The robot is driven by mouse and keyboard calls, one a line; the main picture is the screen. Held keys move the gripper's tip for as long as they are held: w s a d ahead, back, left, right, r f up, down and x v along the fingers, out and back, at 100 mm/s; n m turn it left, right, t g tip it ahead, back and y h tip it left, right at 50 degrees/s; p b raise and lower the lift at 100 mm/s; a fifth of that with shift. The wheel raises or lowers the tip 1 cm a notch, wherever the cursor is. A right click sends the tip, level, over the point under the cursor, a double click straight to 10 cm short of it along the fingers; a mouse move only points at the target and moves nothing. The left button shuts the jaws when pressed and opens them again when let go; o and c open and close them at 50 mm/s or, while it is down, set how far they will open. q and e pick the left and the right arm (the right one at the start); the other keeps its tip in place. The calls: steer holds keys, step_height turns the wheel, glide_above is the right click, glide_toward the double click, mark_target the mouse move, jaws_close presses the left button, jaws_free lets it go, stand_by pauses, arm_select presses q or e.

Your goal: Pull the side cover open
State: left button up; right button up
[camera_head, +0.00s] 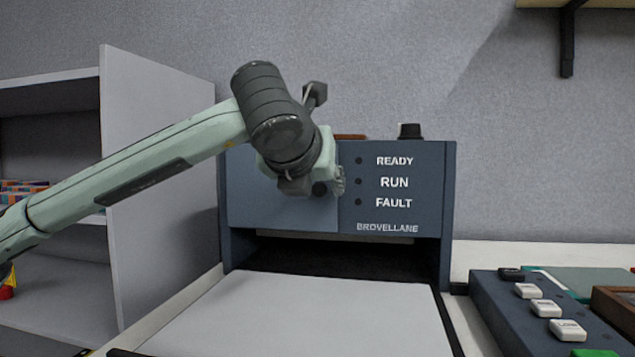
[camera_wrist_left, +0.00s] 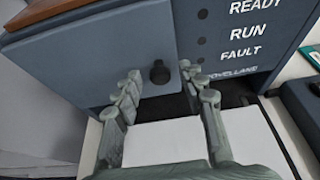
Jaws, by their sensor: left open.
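The side cover (camera_head: 275,215) is a flat blue-grey panel on the left part of the machine's front. It looks shut, and it fills the upper left of the left wrist view (camera_wrist_left: 100,60). A dark round knob (camera_wrist_left: 159,72) sticks out near the cover's right edge. My left gripper (camera_wrist_left: 157,90) is open, its two fingers on either side of the knob and a little below it in that view; I cannot tell whether they touch it. In the head view my left gripper (camera_head: 330,185) hides part of the cover. My right gripper is not in view.
The machine (camera_head: 400,180) carries the labels READY, RUN and FAULT. A white flat bed (camera_head: 300,310) lies before its dark opening. A panel with white buttons (camera_head: 490,290) stands at right, and a grey shelf unit (camera_head: 155,170) at left.

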arm_select(q)
steer(key=shift+w+f, duration=0.1)
steer(key=shift+w, duration=0.1)
steer(key=shift+c, duration=0.5)
jaws_close()
